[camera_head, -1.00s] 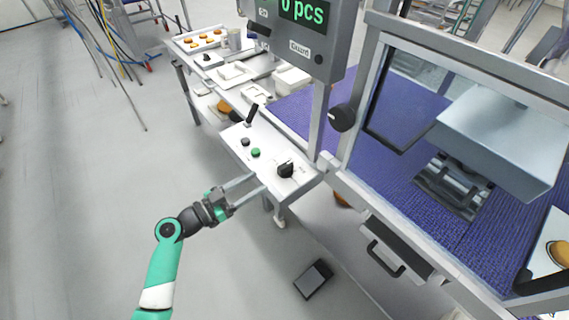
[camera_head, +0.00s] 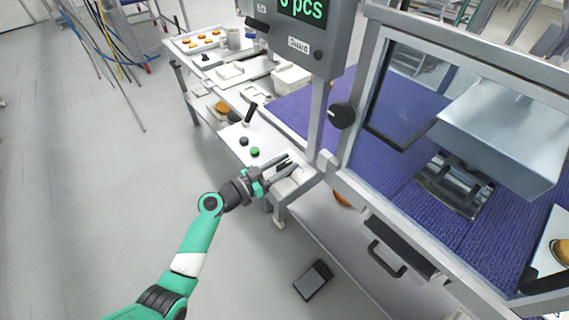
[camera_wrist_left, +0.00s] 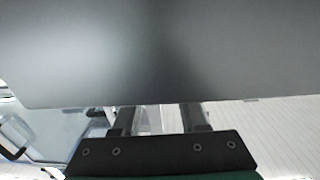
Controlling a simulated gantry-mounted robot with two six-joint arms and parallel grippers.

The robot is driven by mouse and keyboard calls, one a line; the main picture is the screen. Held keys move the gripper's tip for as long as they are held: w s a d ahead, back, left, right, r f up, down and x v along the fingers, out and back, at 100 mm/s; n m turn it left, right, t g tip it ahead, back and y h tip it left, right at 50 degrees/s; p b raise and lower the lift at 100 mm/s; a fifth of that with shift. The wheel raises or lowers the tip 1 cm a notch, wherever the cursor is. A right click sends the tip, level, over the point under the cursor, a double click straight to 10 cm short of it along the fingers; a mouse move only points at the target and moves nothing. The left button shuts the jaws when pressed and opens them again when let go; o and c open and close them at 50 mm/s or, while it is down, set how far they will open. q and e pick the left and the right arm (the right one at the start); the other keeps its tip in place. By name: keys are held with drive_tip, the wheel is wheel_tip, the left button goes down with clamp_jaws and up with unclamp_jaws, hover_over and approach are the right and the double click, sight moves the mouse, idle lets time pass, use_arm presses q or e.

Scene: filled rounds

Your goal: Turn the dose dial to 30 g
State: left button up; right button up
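The dose dial (camera_head: 284,165), a black knob on the white control panel (camera_head: 232,141), is mostly hidden by my left gripper in the head view. My left gripper (camera_head: 292,164) is at the dial, its two fingers apart and reaching over it from the lower left. Whether the fingers touch the knob cannot be told. In the left wrist view the two fingers (camera_wrist_left: 160,119) show apart below a large grey surface, and the dial does not show. The dial's marks and setting cannot be read. My right gripper is not in view.
A green button (camera_head: 255,151), a dark button (camera_head: 243,141) and a black lever (camera_head: 250,113) stand on the same panel. A grey display box (camera_head: 300,40) hangs above it. A post (camera_head: 318,118) and a guard with a black knob (camera_head: 341,115) stand to the right. Free floor lies left.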

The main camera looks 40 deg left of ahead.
use_arm(q)
clamp_jaws()
drive_tip(key=shift+y, duration=0.3)
drive_tip(key=shift+d+n+y+p, duration=0.1)
drive_tip(key=shift+n+y+p, duration=0.9)
drive_tip(key=shift+y, duration=0.1)
drive_tip(key=n+y+p, duration=0.1)
drive_tip(key=y+p, duration=0.2)
drive_tip(key=p, duration=0.1)
drive_tip(key=n+g+y+p, duration=0.1)
drive_tip(key=n+y+p, duration=0.1)
drive_tip(key=p, duration=0.2)
drive_tip(key=shift+r+n+y, duration=0.2)
drive_tip(key=shift+n+y, duration=0.1)
drive_tip(key=shift+y, duration=0.1)
drive_tip(key=shift+f+n+y+p, duration=0.2)
drive_tip(key=shift+n+y+p, duration=0.2)
drive_tip(key=shift+y+p, duration=0.25)
drive_tip(key=shift+o, duration=1.4)
unclamp_jaws()
